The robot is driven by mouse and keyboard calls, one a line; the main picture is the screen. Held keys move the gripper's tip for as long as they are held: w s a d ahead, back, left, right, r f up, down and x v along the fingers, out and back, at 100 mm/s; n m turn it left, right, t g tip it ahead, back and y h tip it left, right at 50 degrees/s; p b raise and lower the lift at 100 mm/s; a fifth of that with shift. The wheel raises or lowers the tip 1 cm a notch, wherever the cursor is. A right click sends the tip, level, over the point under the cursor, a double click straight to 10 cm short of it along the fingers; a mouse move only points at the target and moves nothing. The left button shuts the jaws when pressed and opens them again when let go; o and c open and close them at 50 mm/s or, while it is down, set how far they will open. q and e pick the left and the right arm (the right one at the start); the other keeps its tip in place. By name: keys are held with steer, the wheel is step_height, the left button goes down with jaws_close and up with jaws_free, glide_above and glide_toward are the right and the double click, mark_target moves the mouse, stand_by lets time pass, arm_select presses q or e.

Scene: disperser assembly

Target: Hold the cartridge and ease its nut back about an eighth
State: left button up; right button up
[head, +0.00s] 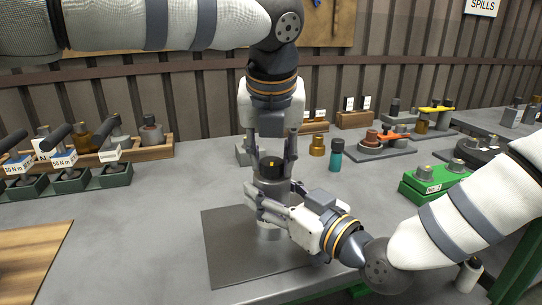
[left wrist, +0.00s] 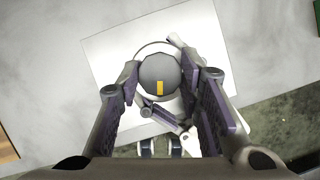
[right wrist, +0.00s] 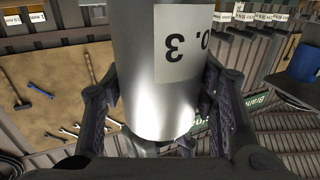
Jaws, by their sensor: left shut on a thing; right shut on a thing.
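The cartridge (head: 270,232) is a silver-grey cylinder standing upright on the dark mat; the right wrist view shows its body (right wrist: 145,80) with a white label reading part of "No. 3". Its nut (head: 271,163) is a dark round cap on top with a yellow mark; in the left wrist view the nut (left wrist: 158,70) has its mark at the lower side. My left gripper (head: 272,160) points straight down from above, shut on the nut with a finger on each side. My right gripper (head: 265,200) comes in from the right, lower down, shut on the cartridge body.
The dark mat (head: 222,260) has bare room around the cartridge. A teal-bodied bottle (head: 336,160) and a brass piece (head: 317,146) stand behind to the right. A green block (head: 432,183) is at right. Torque tools (head: 70,160) in holders are at left, near a wooden board (head: 30,262).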

arm_select(q)
steer(key=shift+n+y, duration=0.3)
steer(key=shift+n, duration=0.5)
steer(key=shift+w, duration=0.1)
steer(key=o, duration=1.2)
steer(key=shift+c, duration=0.2)
steer(key=v, duration=1.2)
steer(key=shift+d, duration=0.1)
arm_select(e)
steer(key=o, duration=1.7)
